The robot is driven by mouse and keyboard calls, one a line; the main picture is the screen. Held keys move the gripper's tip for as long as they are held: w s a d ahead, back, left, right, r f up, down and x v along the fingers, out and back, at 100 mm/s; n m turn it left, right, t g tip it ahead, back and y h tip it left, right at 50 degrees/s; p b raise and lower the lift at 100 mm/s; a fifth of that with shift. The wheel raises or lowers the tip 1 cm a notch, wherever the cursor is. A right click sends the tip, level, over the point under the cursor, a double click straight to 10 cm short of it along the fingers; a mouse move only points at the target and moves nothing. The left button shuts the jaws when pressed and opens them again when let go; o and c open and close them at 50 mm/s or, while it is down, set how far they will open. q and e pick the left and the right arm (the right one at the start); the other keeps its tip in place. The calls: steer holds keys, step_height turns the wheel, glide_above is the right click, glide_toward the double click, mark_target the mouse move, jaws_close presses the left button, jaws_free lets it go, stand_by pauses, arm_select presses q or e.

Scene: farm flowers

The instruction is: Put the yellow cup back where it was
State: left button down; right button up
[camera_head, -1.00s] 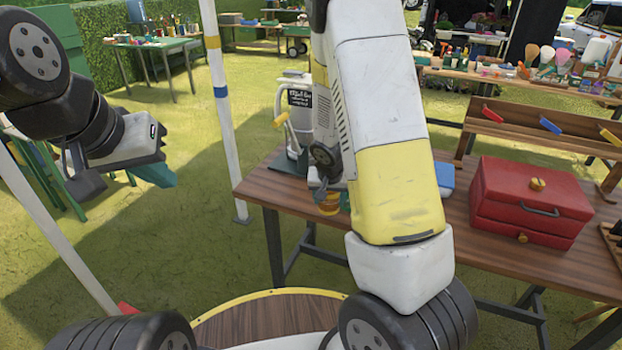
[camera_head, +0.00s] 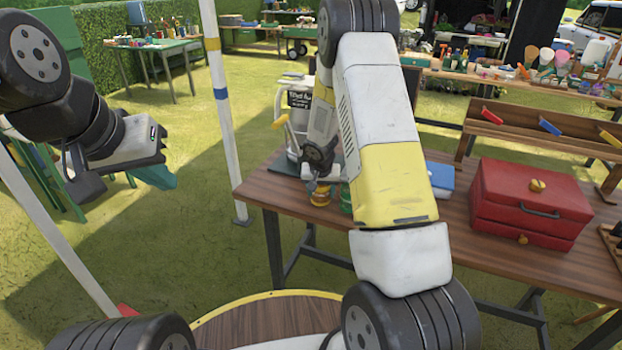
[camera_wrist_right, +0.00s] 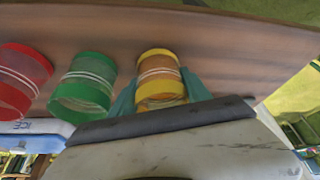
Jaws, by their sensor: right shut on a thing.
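The yellow cup (camera_head: 320,195), banded with pale lines, is at the left part of the wooden table, under my right gripper (camera_head: 321,182). In the right wrist view the yellow cup (camera_wrist_right: 160,72) sits between the teal fingers of my right gripper (camera_wrist_right: 158,96), which is shut on it. It is upright, at or very near the tabletop; I cannot tell if it touches. A green cup (camera_wrist_right: 86,82) and a red cup (camera_wrist_right: 24,76) stand beside it in a row. The green cup (camera_head: 346,198) is partly hidden by my arm. My left gripper (camera_head: 156,178) hangs away from the table; its opening is unclear.
The wooden table (camera_head: 262,190) also holds a dispenser (camera_head: 296,110) behind the cups, a blue-and-white box (camera_head: 440,178) and a red toolbox (camera_head: 530,200). A striped pole (camera_head: 222,110) stands left of the table. The table's front left corner is clear.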

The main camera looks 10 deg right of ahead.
steer(key=shift+f, duration=0.15)
steer(key=o, duration=1.7)
steer(key=s+d+f+v, duration=0.1)
steer(key=s+d+v, duration=0.1)
steer(key=v, duration=1.3)
steer(key=s+d+v, duration=0.1)
steer(key=s+v, duration=0.1)
steer(key=v, duration=1.2)
steer(key=shift+s+a+r+n+t+y, duration=0.3)
steer(key=shift+s+a+r+n+y, duration=0.7)
steer(key=shift+s, duration=2.05)
steer(key=shift+s+a+r+n+t+y, duration=0.25)
steer(key=shift+s+a+r, duration=0.35)
steer(key=shift+s+r, duration=1.65)
steer(key=shift+s+a+r+n+t+y, duration=0.4)
steer(key=shift+s+a+n, duration=0.3)
steer(key=shift+s, duration=3.15)
